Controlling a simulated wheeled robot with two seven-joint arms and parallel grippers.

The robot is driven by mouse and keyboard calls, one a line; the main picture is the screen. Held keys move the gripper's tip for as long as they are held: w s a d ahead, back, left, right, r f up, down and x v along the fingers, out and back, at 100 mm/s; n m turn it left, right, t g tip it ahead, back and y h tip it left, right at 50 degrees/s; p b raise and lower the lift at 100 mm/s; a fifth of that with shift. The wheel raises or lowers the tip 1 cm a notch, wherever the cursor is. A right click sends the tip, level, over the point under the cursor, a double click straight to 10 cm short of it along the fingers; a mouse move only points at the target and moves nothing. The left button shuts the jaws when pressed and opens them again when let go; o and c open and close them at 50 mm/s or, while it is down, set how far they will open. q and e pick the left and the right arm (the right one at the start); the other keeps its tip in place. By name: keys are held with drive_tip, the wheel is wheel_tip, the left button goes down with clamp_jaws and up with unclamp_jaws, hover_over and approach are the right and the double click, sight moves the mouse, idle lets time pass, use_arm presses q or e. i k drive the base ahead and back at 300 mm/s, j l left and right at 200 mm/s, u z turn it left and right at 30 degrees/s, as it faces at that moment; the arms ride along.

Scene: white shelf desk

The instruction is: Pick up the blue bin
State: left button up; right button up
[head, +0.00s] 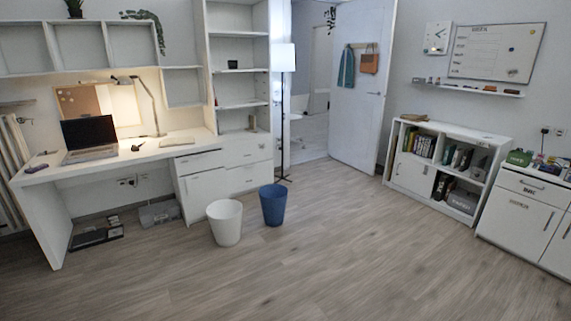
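The blue bin (272,206) stands upright on the wooden floor near the middle of the head view, in front of the desk's drawer unit. It is open at the top and slightly tapered towards its base. A white bin (225,223) stands just to its left and a little nearer to me. Neither of my grippers shows in this view.
The white desk (130,152) with a laptop (90,136) is at the left, with drawers (202,186) behind the bins. A floor lamp (284,100) stands behind the blue bin. A low bookcase (443,168) is at the right. The floor (330,260) in front is clear.

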sight(273, 197)
drive_tip(key=i, duration=3.15)
